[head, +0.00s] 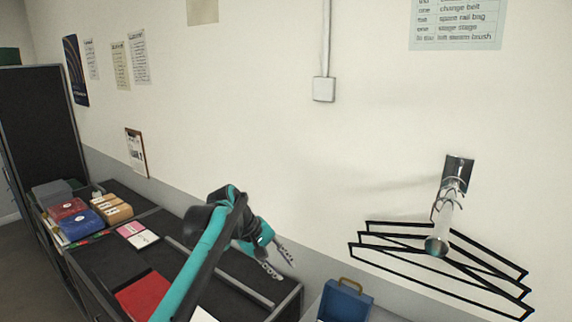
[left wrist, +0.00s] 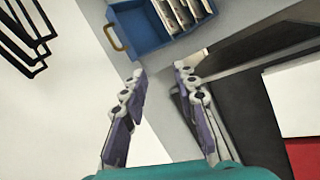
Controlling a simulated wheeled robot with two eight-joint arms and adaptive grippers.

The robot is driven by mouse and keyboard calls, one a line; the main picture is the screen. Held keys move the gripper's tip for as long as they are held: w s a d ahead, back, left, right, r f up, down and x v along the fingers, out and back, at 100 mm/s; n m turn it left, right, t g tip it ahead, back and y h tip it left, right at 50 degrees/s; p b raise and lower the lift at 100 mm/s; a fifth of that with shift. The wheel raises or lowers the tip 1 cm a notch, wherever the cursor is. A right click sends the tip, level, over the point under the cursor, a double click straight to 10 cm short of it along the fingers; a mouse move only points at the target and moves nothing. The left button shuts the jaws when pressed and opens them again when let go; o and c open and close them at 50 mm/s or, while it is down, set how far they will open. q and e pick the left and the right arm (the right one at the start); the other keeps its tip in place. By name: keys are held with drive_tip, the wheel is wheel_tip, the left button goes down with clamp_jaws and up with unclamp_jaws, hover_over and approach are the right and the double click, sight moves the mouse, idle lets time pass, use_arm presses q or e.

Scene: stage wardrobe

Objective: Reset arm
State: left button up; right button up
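My left gripper (head: 279,260) is raised over the right end of the dark counter in the head view. Its two fingers are apart with nothing between them. In the left wrist view the left gripper (left wrist: 160,72) shows the same open fingers, with the counter edge and a pale surface beyond them. My right gripper is in neither view.
A blue box (head: 345,302) with a tan handle stands right of the dark counter (head: 98,262); it also shows in the left wrist view (left wrist: 138,28). Black hangers (head: 375,247) hang from a wall rail (head: 437,245) at right. Boxes crowd the counter's far left.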

use_arm(q)
drive_tip(key=s+a+f+m+t+y+b, duration=0.1)
drive_tip(key=s+a+f+m+y+b, duration=0.1)
drive_tip(key=s+a+f, duration=0.3)
drive_tip(key=s+a+f+m+t+y+b, duration=0.2)
drive_tip(key=s+a+f, duration=0.4)
drive_tip(key=s, duration=0.7)
drive_tip(key=s+a+f+m+t+y+b, duration=0.2)
drive_tip(key=s+a+f, duration=0.3)
drive_tip(key=s+f, duration=0.3)
drive_tip(key=shift+s+a+f+b, duration=0.35)
drive_tip(key=shift+s+b, duration=0.05)
drive_tip(key=shift+s, duration=0.65)
